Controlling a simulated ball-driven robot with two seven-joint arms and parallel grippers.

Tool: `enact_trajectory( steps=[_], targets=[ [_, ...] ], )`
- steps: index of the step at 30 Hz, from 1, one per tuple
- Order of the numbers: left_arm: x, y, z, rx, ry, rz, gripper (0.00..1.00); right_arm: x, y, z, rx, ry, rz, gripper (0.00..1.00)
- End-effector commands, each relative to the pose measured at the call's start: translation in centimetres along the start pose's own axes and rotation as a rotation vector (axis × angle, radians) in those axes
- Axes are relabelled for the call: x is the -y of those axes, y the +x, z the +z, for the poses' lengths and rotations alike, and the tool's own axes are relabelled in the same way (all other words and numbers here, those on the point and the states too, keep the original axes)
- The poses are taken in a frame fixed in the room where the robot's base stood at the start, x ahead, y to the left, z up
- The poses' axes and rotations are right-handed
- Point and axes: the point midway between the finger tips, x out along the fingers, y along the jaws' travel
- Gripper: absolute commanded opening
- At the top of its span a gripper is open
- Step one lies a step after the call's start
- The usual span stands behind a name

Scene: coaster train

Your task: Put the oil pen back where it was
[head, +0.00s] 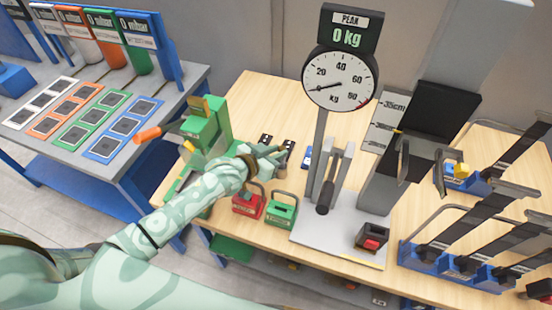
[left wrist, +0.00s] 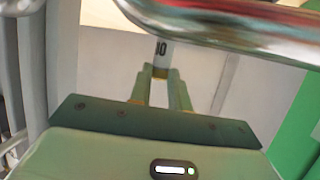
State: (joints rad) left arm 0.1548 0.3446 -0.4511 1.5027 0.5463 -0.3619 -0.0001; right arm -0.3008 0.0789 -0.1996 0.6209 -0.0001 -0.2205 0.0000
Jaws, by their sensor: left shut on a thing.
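My left gripper (head: 272,153) reaches over the wooden workbench (head: 255,95), left of the gauge stand, just above a red and a green box. In the left wrist view its two green fingers (left wrist: 161,84) are shut on a slim white piece with dark lettering, which I take to be the oil pen (left wrist: 163,54). In the head view I cannot make the pen out at the gripper. The spot where the pen was kept cannot be told from these frames. My right gripper is not in view.
A gauge (head: 340,80) reading 0 kg stands behind a lever press. The red box (head: 248,203) and green box (head: 282,210) have handles. A green machine (head: 205,125) with an orange handle stands left of the gripper. Blue-based lever tools (head: 440,262) fill the right. A shiny metal bar (left wrist: 225,22) crosses the wrist view.

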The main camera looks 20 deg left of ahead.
Motion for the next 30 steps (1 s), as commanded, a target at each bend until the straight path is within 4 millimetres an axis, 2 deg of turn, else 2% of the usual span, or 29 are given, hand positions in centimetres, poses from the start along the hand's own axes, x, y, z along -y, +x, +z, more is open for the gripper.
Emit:
enact_trajectory(
  steps=[10, 11, 12, 13, 23, 26, 30],
  targets=[
    [0.0, 0.1, 0.2, -0.001, 0.001, 0.0, 0.0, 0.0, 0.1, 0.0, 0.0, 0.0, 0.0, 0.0],
    [0.0, 0.1, 0.2, -0.001, 0.001, 0.0, 0.24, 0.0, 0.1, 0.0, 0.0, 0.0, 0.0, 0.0],
    [0.0, 0.1, 0.1, -0.001, 0.001, 0.0, 0.35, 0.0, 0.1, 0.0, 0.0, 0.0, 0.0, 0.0],
    [0.0, 0.1, 0.1, -0.001, 0.001, 0.0, 0.4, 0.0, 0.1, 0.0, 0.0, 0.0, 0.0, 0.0],
    [0.0, -0.1, -0.3, -0.002, 0.0, -0.001, 0.4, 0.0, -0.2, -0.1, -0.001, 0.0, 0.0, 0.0],
    [0.1, -1.5, -0.1, 0.0, 0.0, -0.001, 0.4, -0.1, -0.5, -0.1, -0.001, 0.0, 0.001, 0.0],
    [0.1, -4.7, -0.2, 0.001, 0.001, -0.001, 0.4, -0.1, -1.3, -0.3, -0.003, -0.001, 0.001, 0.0]
  ],
)
